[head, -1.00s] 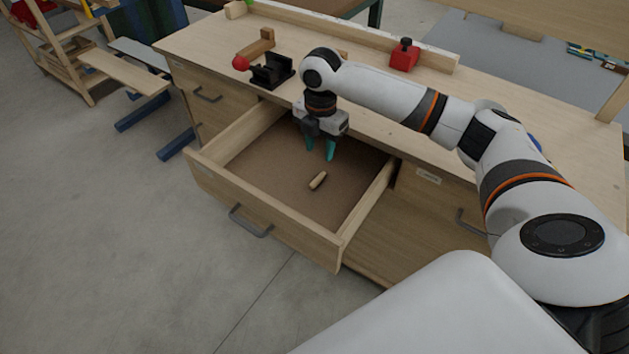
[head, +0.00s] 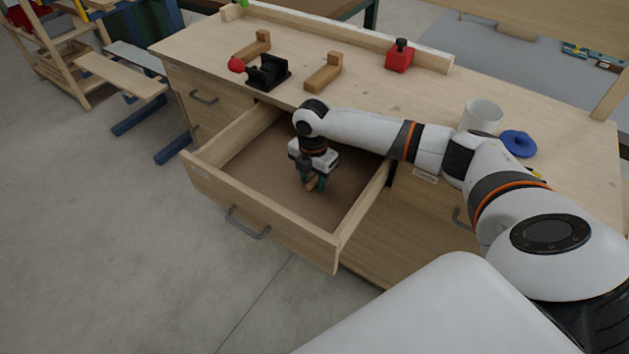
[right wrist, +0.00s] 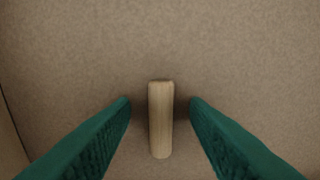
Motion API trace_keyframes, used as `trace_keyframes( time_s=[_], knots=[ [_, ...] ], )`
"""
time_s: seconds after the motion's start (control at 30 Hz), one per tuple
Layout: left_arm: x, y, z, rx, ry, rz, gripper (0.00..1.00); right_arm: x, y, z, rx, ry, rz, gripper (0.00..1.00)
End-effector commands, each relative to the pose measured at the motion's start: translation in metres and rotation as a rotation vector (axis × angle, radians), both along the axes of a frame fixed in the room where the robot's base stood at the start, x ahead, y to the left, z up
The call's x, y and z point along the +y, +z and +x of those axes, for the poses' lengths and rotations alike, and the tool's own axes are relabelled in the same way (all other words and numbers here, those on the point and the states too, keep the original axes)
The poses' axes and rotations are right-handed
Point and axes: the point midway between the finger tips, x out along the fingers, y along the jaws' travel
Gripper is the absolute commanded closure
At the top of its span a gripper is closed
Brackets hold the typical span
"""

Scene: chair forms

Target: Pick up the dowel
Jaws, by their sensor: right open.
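The dowel (right wrist: 160,120) is a short, pale wooden peg lying on the brown floor of the open drawer (head: 235,215). In the head view the dowel (head: 311,185) is mostly hidden by my right gripper. My right gripper (head: 314,186) is down inside the drawer, pointing downward over the dowel. In the right wrist view its two green fingers (right wrist: 160,102) are open, one on each side of the dowel, with a gap visible on both sides. My left gripper is not in view.
The drawer walls (head: 362,210) surround my right gripper.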

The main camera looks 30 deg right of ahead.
Motion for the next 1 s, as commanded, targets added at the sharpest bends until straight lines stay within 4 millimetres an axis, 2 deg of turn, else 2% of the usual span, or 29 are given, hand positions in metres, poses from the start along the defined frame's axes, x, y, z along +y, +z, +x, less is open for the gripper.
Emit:
trace_keyframes(
  time_s=[0.07, 0.1, 0.33, 0.73, 0.87, 1.0],
  knots=[
    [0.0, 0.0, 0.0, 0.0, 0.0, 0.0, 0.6, 0.0, 0.0, 0.0, 0.0, 0.0, 0.0, 0.58],
    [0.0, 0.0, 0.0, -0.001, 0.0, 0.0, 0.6, 0.0, 0.0, 0.0, 0.0, 0.0, 0.0, 0.61],
    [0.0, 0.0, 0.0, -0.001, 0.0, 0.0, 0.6, 0.0, 0.001, 0.0, -0.001, 0.0, 0.0, 0.99],
    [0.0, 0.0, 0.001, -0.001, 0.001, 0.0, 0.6, 0.0, 0.004, 0.001, -0.002, 0.0, 0.001, 1.0],
    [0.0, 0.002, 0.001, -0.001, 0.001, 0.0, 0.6, 0.0, 0.021, 0.002, -0.005, 0.0, 0.001, 1.0],
    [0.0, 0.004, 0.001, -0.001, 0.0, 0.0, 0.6, 0.0, 0.05, 0.001, -0.005, 0.0, 0.001, 1.0]
  ],
)
